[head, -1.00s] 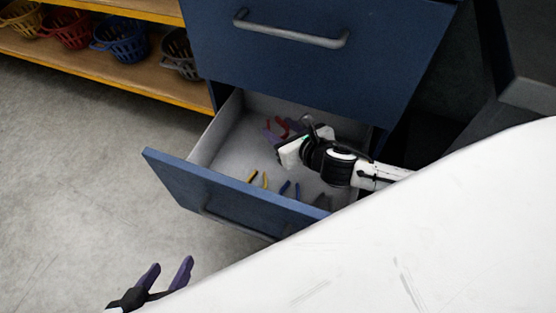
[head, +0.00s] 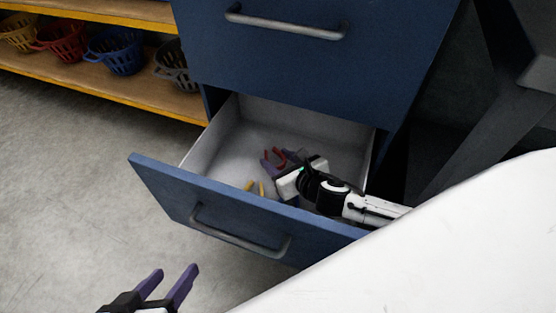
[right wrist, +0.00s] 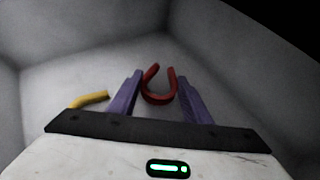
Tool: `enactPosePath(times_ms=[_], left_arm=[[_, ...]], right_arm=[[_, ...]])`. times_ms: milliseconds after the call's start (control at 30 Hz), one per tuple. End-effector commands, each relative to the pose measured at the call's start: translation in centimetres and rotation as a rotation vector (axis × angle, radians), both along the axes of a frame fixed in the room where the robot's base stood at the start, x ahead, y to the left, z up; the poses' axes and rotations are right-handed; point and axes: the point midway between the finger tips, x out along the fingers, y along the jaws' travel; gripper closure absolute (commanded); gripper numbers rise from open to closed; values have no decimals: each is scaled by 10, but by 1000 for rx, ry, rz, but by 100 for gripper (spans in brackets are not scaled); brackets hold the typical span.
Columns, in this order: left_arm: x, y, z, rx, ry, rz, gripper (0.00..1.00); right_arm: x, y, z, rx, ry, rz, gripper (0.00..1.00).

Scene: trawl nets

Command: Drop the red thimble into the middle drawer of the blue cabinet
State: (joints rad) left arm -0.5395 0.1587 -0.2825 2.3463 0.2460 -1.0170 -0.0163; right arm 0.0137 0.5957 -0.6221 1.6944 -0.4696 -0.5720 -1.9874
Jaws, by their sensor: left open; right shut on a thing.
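The red thimble (head: 277,153) is a U-shaped piece. It also shows in the right wrist view (right wrist: 159,92), between the purple fingers of my right gripper (right wrist: 160,88). That gripper is shut on it and is inside the open drawer (head: 217,192) of the blue cabinet (head: 290,65). I cannot tell whether the thimble touches the drawer floor. My left gripper (head: 175,270) is open and empty, over the floor in front of the drawer.
A yellow item (head: 250,186) lies in the drawer, partly hidden by its front. A closed drawer with a grey handle (head: 285,27) is above. A shelf (head: 110,82) with coloured baskets stands at left. A white surface (head: 450,235) fills the lower right.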

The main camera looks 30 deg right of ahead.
Motion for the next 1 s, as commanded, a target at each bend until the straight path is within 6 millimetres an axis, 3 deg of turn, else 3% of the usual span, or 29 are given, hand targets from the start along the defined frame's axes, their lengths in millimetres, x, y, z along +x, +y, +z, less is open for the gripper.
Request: enactPosePath(times_ms=[433, 467, 567, 867, 1000], left_arm=[[1, -2, 2, -13, -9, 0, 49], [1, -2, 2, -13, -9, 0, 49], [1, -2, 2, -13, -9, 0, 49], [1, -2, 3, -13, -10, 1, 49], [1, 0, 7, -5, -10, 1, 49]], right_arm=[[0, 0, -11, 1, -1, 1, 79], [0, 0, -11, 0, 0, 1, 54], [0, 0, -11, 0, 0, 1, 37], [0, 0, -10, 1, 0, 0, 37], [0, 0, 4, 1, -2, 0, 37]])
